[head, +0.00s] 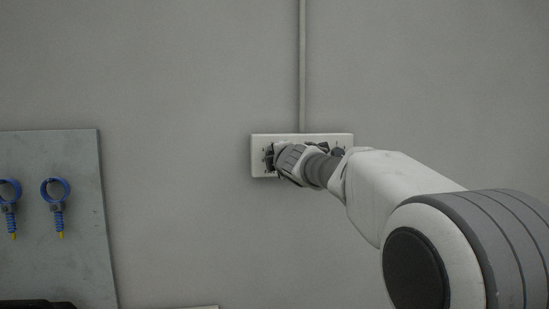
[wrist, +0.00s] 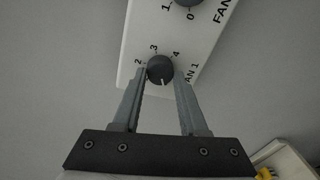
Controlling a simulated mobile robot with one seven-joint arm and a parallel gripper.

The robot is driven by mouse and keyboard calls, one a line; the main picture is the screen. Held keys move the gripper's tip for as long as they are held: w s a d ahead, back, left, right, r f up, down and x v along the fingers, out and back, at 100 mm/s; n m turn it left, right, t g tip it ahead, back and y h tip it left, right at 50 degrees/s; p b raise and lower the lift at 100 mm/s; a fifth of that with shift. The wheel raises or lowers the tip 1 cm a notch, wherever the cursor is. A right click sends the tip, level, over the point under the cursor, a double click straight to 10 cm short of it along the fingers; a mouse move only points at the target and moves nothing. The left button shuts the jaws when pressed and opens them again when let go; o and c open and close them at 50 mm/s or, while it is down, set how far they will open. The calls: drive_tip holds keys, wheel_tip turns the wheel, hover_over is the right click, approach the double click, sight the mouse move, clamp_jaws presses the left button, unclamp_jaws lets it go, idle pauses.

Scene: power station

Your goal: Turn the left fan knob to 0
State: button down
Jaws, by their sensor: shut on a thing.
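A white fan panel (head: 258,140) is on the grey wall, and it fills the top of the wrist view (wrist: 142,35). The left fan knob (wrist: 160,68) is round, dark and marked FAN 1. The digits 2, 3 and 4 show around its upper side; its other marks are hidden or out of sight. A short white line on the knob points down in the wrist view, between the fingers. My gripper (wrist: 160,92) is shut on this knob, a finger on each side. In the head view my gripper (head: 272,158) is at the panel's left end and hides the knob.
A second fan knob (wrist: 187,2) is at the wrist view's top edge, with 1 and 0 beside it. A grey conduit (head: 302,70) runs up from the panel. A board (head: 85,220) with blue ring-ended tools (head: 56,200) is at the left. The wall between is clear.

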drive_tip(key=shift+c, duration=2.2)
unclamp_jaws()
drive_tip(key=v, duration=1.7)
drive_tip(key=shift+s, duration=0.25)
drive_tip(key=shift+f, duration=0.1)
